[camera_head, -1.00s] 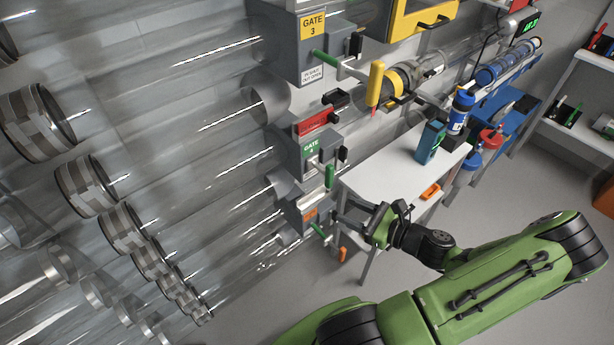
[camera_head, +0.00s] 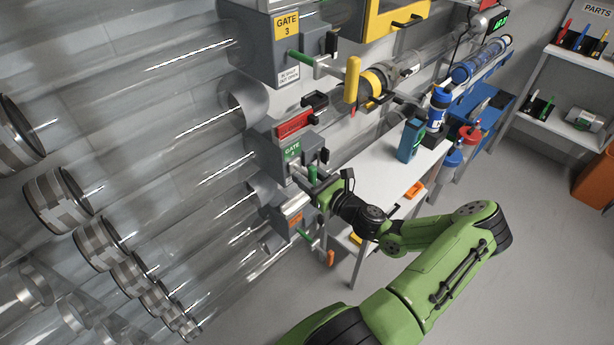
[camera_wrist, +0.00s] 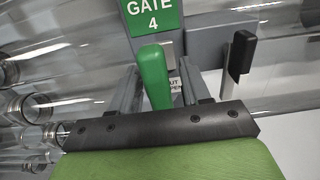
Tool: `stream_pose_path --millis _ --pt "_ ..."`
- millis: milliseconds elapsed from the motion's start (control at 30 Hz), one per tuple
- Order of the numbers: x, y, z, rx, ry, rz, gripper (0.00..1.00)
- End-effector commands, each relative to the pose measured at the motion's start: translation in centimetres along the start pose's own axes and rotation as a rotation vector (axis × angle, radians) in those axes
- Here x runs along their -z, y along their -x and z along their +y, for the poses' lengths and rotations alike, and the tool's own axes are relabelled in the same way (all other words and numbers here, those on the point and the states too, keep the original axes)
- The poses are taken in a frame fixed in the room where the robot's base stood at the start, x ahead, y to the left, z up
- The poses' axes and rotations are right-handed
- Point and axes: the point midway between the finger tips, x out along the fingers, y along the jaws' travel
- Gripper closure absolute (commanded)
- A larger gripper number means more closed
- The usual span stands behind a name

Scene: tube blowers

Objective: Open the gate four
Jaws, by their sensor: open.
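The gate 4 box (camera_head: 268,150) is grey with a green "GATE 4" label, which also fills the top of the wrist view (camera_wrist: 153,14). Its green lever handle (camera_wrist: 154,72) points toward the wrist camera, and a bit of it shows in the head view (camera_head: 312,172). My gripper (camera_head: 310,186) is at this handle. In the wrist view my gripper (camera_wrist: 158,88) is open, with one finger on each side of the handle. Gaps show between handle and fingers, so it is not clamped. The lever's lower end is hidden behind my wrist.
An orange-labelled gate box (camera_head: 293,215) is just below my gripper. A black-tipped lever (camera_wrist: 242,52) stands to the right of the handle. A white table (camera_head: 375,175) and clear tubes are close by.

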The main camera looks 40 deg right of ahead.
Motion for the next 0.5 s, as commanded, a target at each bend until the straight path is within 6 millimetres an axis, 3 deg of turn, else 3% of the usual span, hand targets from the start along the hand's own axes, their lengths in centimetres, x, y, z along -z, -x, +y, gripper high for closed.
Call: stream_pose_path --millis 267,500 --pt "-0.06 -0.37 0.0 0.0 0.0 -0.001 0.53" --pt "-0.05 -0.35 0.01 0.0 0.0 -0.001 0.88"
